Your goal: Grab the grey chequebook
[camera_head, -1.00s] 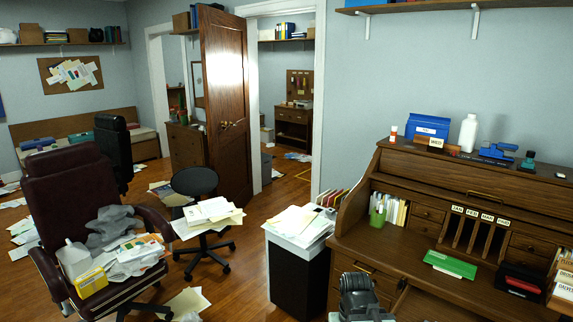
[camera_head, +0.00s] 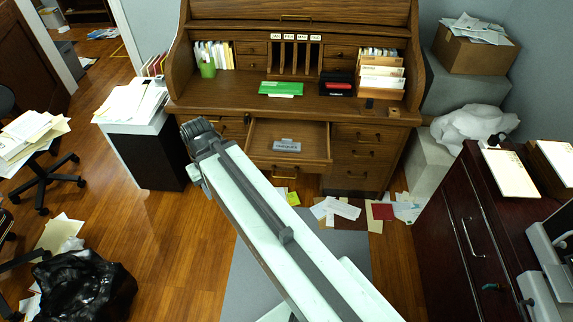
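A small grey item (camera_head: 287,145), which looks like the grey chequebook, lies in the open middle drawer (camera_head: 262,165) of the wooden roll-top desk. It lies flat, with free drawer floor around it. My arm reaches from the lower right to the upper left, and its dark end, my gripper (camera_head: 197,136), is left of the open drawer and apart from the grey item. The fingers are not clear, so I cannot tell if it is open or shut.
A paper-topped dark bin (camera_head: 152,158) stands left of the desk. A dark red cabinet (camera_head: 480,225) stands at right. Papers (camera_head: 335,208) litter the floor before the desk.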

